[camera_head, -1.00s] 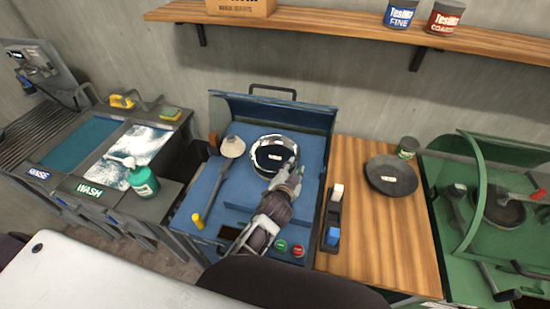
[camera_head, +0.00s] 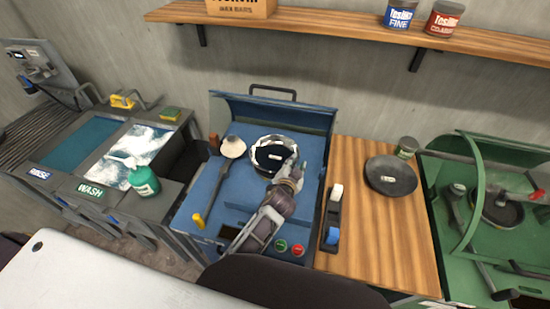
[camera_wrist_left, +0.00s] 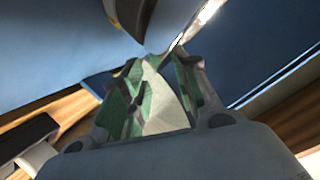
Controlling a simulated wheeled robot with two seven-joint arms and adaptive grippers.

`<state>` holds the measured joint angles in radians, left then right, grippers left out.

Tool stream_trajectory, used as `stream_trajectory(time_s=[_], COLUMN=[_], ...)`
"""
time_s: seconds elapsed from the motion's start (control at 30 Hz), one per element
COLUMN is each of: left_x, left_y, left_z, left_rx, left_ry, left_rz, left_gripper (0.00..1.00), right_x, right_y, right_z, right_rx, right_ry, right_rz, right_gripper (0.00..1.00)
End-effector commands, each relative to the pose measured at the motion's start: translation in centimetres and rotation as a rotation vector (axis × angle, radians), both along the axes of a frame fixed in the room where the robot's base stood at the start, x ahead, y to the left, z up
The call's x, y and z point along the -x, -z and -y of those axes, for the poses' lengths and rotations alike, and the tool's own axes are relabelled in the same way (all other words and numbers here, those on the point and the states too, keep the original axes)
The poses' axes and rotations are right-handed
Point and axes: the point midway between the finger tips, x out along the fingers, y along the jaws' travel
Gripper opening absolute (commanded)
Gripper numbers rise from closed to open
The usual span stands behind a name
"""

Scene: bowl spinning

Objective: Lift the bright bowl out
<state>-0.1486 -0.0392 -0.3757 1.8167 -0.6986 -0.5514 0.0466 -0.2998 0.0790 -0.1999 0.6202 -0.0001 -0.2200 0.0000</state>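The bright bowl (camera_head: 257,145) sits in the blue machine (camera_head: 240,195), its shiny wall ringing a dark labelled centre. In the left wrist view a shiny curved edge (camera_wrist_left: 207,14) and a dark round part show at the top, just beyond the fingertips. My left gripper (camera_head: 296,170) is at the bowl's near right side. In the left wrist view my left gripper (camera_wrist_left: 163,62) has its fingers apart with a gap between them. I cannot tell whether a finger touches the rim. My right gripper is not in view.
The raised blue hood (camera_head: 290,112) stands behind. A dark dish (camera_head: 391,176) and a black tool (camera_head: 332,218) rest on the wooden counter (camera_head: 375,245). Wash and rinse basins are left.

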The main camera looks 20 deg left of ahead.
Motion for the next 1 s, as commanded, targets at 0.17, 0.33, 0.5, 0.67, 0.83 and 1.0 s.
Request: stream_trajectory(time_s=[0.17,0.33,0.5,0.67,0.83,1.0], left_x=[-1.5,-2.7,-3.3,-3.4,-3.4,-3.4], left_y=[0.2,0.7,1.0,1.1,1.1,1.1], left_z=[0.3,0.3,0.3,0.3,0.3,0.3], left_rx=[-0.001,-0.002,-0.002,-0.001,-0.001,-0.001], left_ry=[0.0,0.0,0.001,0.0,0.0,0.0], left_rz=[0.001,0.001,0.0,0.0,0.0,0.0], left_gripper=[0.3,0.3,0.3,0.3,0.3,0.3], right_x=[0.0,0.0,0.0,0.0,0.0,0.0], right_y=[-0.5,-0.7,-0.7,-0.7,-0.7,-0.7], right_z=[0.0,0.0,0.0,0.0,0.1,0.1], right_rx=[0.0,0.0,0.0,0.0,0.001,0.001], right_ry=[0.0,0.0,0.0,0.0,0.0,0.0], right_rz=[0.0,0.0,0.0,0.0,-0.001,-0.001], right_gripper=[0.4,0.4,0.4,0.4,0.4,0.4])
